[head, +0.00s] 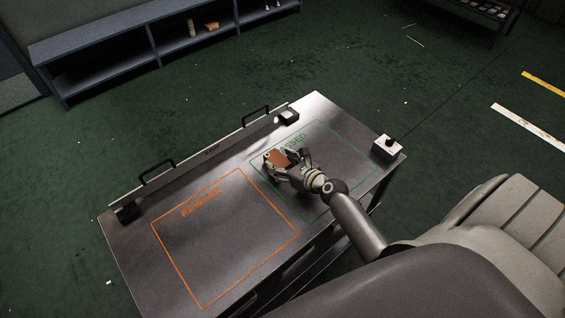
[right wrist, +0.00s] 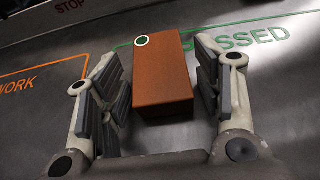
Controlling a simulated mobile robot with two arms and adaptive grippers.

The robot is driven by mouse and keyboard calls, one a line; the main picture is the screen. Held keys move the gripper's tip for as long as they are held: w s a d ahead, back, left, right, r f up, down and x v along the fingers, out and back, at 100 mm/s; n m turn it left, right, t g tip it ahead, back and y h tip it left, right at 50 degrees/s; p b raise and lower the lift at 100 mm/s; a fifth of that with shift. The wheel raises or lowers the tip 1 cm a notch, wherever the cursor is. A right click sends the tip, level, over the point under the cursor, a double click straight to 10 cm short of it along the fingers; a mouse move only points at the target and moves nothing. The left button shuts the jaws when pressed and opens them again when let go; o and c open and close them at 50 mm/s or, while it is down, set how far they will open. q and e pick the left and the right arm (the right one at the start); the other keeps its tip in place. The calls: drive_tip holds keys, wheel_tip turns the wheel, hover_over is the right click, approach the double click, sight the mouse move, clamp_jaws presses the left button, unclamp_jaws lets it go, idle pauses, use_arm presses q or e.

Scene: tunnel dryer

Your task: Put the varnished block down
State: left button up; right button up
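In the head view the block (head: 276,158) is near that area's left corner. My right gripper (right wrist: 160,90) is around the block, its fingers open with a gap on each side; it also shows in the head view (head: 280,158). The block's underside is hidden. My left gripper is out of view.
An orange outlined area (head: 225,235) marked "REWORK" lies empty on the left of the table. A raised rail with black handles (head: 158,172) runs along the far edge. A small white box with a black knob (head: 387,148) stands at the right corner. A shelf (head: 110,60) stands beyond.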

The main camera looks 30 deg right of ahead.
idle(0.3)
drive_tip(key=shift+s+r, duration=0.1)
drive_tip(key=shift+r, duration=0.1)
drive_tip(key=p+v, duration=0.1)
drive_tip(key=v, duration=1)
drive_tip(key=shift+s, duration=0.4)
drive_tip(key=shift+s, duration=0.1)
